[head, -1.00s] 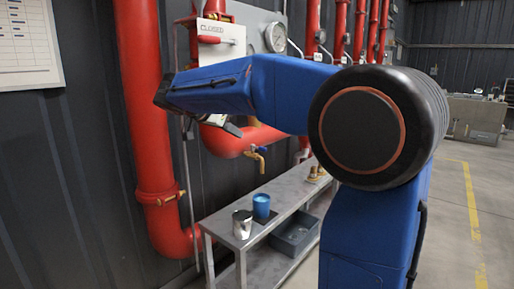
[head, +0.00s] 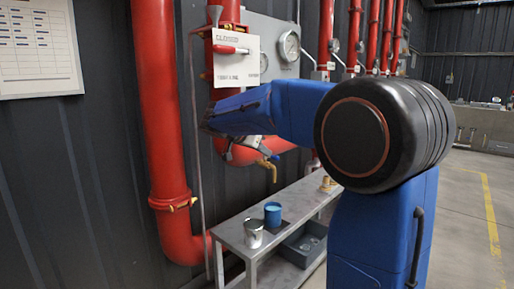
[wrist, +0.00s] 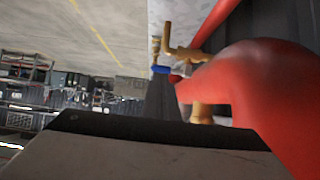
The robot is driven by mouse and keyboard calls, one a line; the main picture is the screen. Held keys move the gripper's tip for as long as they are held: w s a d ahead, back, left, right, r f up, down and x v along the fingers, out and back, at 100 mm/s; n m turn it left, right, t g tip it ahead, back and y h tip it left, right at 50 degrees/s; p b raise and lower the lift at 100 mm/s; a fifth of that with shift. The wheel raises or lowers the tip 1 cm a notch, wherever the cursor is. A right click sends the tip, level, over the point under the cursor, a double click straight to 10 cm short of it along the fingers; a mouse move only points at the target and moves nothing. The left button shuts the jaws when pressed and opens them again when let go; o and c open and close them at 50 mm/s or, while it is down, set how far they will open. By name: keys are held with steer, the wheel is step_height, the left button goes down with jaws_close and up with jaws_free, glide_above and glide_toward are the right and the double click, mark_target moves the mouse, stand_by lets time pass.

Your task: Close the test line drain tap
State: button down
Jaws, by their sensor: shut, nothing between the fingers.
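The drain tap (head: 272,171) is a small brass tap with a down-turned spout, below the red test line pipe (head: 285,146). Its blue lever (head: 274,158) is just above the spout. In the wrist view the brass tap (wrist: 180,52) stands out from the red pipe (wrist: 262,95), with the blue lever (wrist: 161,69) beside it. My gripper (head: 264,150) is at the pipe, just up and left of the lever in the head view. Its fingers are shut with nothing held. I cannot tell whether they touch the lever.
A grey metal bench (head: 229,232) stands below the tap, holding a silver cup (head: 253,234) and a blue cup (head: 272,213). A grey bin (head: 297,246) sits under the top. A tall red pipe (head: 156,110) rises at left. A white sign (head: 237,66) hangs above.

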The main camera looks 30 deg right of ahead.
mark_target(275, 157)
steer(key=shift+x, duration=1.85)
